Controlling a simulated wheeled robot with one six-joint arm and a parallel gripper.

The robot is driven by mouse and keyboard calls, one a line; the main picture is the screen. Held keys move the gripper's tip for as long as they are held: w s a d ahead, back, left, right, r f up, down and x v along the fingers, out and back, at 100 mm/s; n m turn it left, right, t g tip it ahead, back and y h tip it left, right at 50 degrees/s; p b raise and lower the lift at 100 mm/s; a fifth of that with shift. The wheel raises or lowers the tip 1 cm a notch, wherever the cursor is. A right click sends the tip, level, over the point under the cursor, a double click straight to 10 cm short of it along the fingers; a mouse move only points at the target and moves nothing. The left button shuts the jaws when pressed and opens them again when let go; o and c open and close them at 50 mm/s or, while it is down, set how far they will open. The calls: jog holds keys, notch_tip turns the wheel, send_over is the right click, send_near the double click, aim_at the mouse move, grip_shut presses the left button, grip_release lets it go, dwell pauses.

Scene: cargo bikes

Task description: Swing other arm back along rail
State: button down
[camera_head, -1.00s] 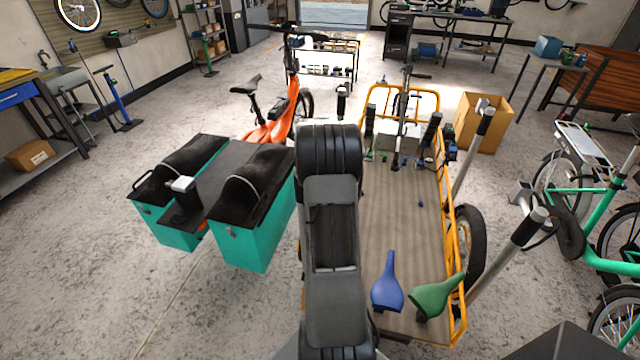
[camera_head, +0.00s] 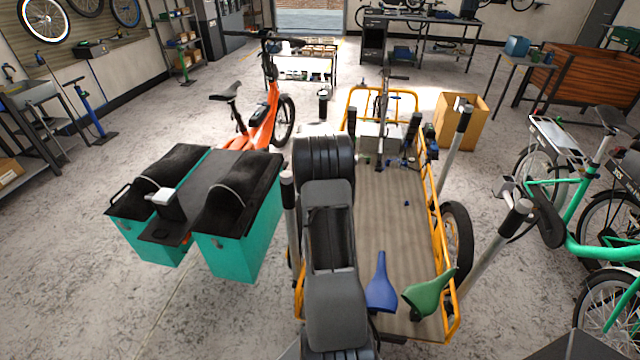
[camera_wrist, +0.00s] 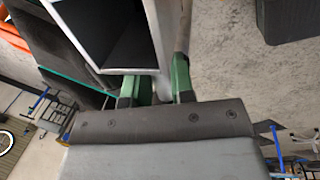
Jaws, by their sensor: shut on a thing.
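The cargo bike's flat bed (camera_head: 400,230) lies ahead inside an orange rail (camera_head: 442,240). On its right side two light grey posts with dark caps, the far one (camera_head: 453,150) and the near one (camera_head: 498,250), lean outward. On its left a grey post (camera_head: 291,210) stands beside my arm, and a dark-capped post (camera_head: 323,106) shows farther back. My gripper is hidden by my arm in the head view. In the wrist view my gripper (camera_wrist: 156,84) has green fingers shut on a grey part, beside a hollow square-ended piece (camera_wrist: 156,28). Which arm it belongs to is unclear.
Teal cases (camera_head: 238,250) stand left of my arm. An orange bike (camera_head: 262,132) and a cardboard box (camera_head: 461,122) stand beyond. Green bikes (camera_head: 590,225) crowd the right.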

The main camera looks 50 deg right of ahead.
jog(key=shift+w+d+n, duration=0.2)
jog(key=shift+w+n, duration=0.4)
jog(key=shift+n, duration=0.4)
jog(key=shift+w+a+n+y+b, duration=0.15)
jog(key=shift+w+n+y, duration=0.2)
jog(key=shift+w+n, duration=0.8)
jog(key=shift+w+a+n+y+b, duration=0.25)
jog(key=shift+w+n, duration=0.25)
jog(key=shift+n, duration=1.2)
jog(key=shift+w+a+n+y+b, duration=0.1)
jog(key=shift+w+n+y, duration=0.3)
jog(key=shift+w+n, duration=0.75)
jog(key=shift+s+n, duration=0.3)
jog(key=shift+n, duration=0.1)
jog(key=c, duration=1.2)
grip_release()
jog(key=shift+c, duration=0.2)
jog(key=v, duration=1.4)
jog(key=shift+p, duration=0.3)
